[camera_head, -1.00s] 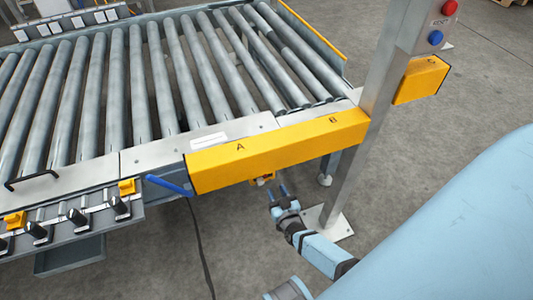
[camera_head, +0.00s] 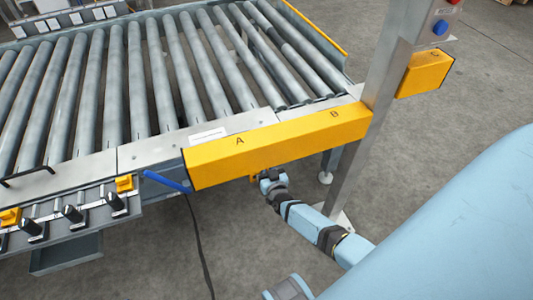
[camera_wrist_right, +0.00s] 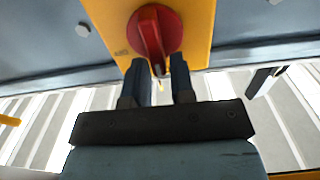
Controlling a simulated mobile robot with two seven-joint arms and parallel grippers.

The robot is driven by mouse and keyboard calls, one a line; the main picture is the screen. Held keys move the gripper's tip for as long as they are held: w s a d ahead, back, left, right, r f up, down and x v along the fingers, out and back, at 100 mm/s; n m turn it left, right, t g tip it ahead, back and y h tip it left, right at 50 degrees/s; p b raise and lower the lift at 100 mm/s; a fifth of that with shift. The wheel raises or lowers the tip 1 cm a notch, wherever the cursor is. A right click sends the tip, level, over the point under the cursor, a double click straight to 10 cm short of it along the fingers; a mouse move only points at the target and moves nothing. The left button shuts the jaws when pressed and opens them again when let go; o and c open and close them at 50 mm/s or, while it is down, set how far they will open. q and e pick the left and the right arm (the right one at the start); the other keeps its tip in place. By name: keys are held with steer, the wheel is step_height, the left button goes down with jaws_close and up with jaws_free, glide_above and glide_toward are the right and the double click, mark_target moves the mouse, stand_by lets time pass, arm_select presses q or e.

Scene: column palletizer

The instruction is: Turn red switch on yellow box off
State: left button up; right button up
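The yellow box (camera_head: 280,143), a long bar marked A and B, runs along the conveyor's near edge in the head view. The red switch (camera_wrist_right: 154,32) shows in the right wrist view as a round knob with a raised handle on a yellow plate (camera_wrist_right: 200,30). In the head view the knob is hidden. My right gripper (camera_head: 270,175) is at the box's lower edge. In the wrist view its two dark fingers (camera_wrist_right: 160,75) are open, with the handle's lower end at the gap between their tips. Contact cannot be told. My left gripper is not in view.
A steel post (camera_head: 372,115) stands right of the box, with a blue button (camera_head: 440,27) and another yellow box (camera_head: 425,72). The roller conveyor (camera_head: 165,75) fills the left. A blue handle (camera_head: 168,182) sticks out left of the box. A dark cable lies on the floor.

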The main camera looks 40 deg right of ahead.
jaws_close()
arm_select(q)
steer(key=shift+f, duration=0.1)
